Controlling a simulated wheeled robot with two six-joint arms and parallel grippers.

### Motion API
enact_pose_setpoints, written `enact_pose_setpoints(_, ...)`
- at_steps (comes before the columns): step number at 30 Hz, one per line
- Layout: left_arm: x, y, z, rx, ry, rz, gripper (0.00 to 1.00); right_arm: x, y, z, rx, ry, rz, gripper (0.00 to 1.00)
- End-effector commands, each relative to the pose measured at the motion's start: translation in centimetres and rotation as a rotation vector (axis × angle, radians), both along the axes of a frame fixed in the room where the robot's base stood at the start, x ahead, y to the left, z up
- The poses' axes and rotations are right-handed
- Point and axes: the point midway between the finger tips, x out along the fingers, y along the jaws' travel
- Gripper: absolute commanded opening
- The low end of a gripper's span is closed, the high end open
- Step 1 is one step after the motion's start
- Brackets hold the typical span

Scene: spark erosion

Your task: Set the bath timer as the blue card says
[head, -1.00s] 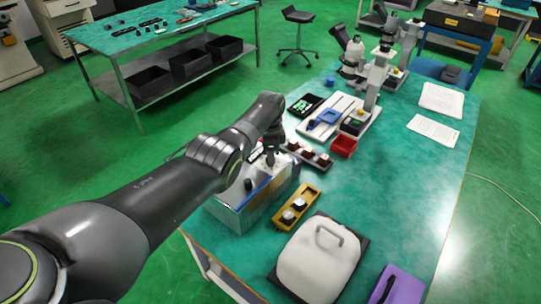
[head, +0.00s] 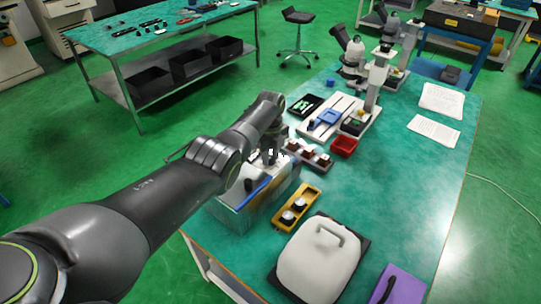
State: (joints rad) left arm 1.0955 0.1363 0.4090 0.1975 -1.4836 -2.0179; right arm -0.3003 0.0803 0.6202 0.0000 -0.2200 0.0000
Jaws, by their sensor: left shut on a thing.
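The bath (head: 238,212) is a silvery box with a blue strip along its top and a dark knob (head: 249,185), at the near left of the bench. My left gripper (head: 270,158) points down at the bath's far end. It is shut on a small part there, which looks like the bath timer's knob; the fingers and arm mostly hide it, and its setting cannot be read. No blue card can be made out for sure. My right gripper is not in view.
Close right of the bath stand a yellow tray with round pieces (head: 295,207) and a brown rack (head: 308,154). The bench's right middle is clear.

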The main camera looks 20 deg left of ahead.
Motion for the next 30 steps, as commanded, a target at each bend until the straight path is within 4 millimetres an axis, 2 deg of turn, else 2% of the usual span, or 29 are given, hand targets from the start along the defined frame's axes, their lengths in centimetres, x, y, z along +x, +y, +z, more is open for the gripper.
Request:
enact_pose_setpoints(10, 0.2, -0.02, 0.27, -0.001, -0.007, -0.128, 0.04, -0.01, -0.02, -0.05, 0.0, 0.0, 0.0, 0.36)
enact_pose_setpoints(25, 0.2, -0.02, 0.27, 0.0, -0.007, -0.147, 0.04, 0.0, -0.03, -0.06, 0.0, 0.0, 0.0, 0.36)
enact_pose_setpoints(26, 0.2, -0.02, 0.27, 0.0, -0.007, -0.147, 0.28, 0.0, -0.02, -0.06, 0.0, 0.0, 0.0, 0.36)
enact_pose_setpoints(30, 0.14, -0.01, 0.21, 0.0, -0.005, -0.146, 0.47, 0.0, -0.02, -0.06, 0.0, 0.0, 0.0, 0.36)
